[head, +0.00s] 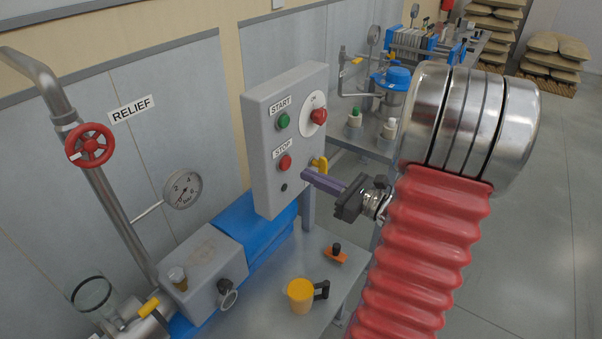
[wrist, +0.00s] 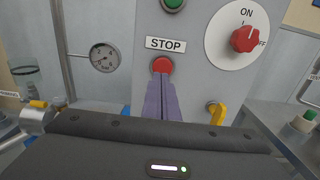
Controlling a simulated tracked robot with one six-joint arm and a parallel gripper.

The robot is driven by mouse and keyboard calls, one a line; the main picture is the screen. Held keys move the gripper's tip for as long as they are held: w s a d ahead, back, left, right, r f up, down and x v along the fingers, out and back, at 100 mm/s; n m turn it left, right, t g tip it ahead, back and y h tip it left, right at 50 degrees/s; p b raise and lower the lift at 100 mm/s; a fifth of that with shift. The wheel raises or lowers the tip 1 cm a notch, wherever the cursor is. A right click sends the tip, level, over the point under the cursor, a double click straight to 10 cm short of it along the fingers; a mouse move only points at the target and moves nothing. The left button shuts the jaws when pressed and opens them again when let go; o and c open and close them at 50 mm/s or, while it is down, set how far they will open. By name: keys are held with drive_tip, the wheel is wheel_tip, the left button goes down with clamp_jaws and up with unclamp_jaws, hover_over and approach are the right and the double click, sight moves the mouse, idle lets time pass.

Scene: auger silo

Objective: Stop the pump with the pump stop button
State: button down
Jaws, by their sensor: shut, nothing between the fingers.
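The red pump stop button (head: 285,163) sits under a STOP label on the grey control box. It also shows in the wrist view (wrist: 163,65), with its lower edge close to my fingertips. My gripper (head: 306,174) has its purple fingers shut together and empty, pointing at the box. In the head view the tips are a little to the right of and below the button, with a small gap. In the wrist view my gripper (wrist: 162,80) covers the panel just below the button. I cannot see the button pressed.
Above are a green START button (head: 283,121) and a red rotary switch (head: 318,116). A yellow lever (head: 320,164) juts out right of the fingers. A yellow jug (head: 300,295) and an orange-based knob (head: 336,254) stand on the bench. A RELIEF valve wheel (head: 89,145) is left.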

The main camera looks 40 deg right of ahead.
drive_tip(key=v, duration=0.8)
idle(0.6)
drive_tip(key=s+a+f+n+g+y, duration=0.1)
drive_tip(key=s+a+f+n+g, duration=0.35)
drive_tip(key=a+n+g, duration=0.3)
drive_tip(key=s+a+f+n+g, duration=0.3)
drive_tip(key=a+f+n+g, duration=0.25)
drive_tip(key=a+n, duration=0.2)
drive_tip(key=w+a+r+n+h, duration=0.1)
drive_tip(key=a+r+n+h, duration=0.1)
drive_tip(key=a+r+n, duration=0.5)
drive_tip(key=w+a+r+n+t+h, duration=0.1)
drive_tip(key=a+r+n+h, duration=0.2)
drive_tip(key=a+r+n, duration=0.4)
drive_tip(key=n, duration=0.4)
drive_tip(key=shift+w+a+r+h, duration=0.25)
drive_tip(key=shift+w+h, duration=0.05)
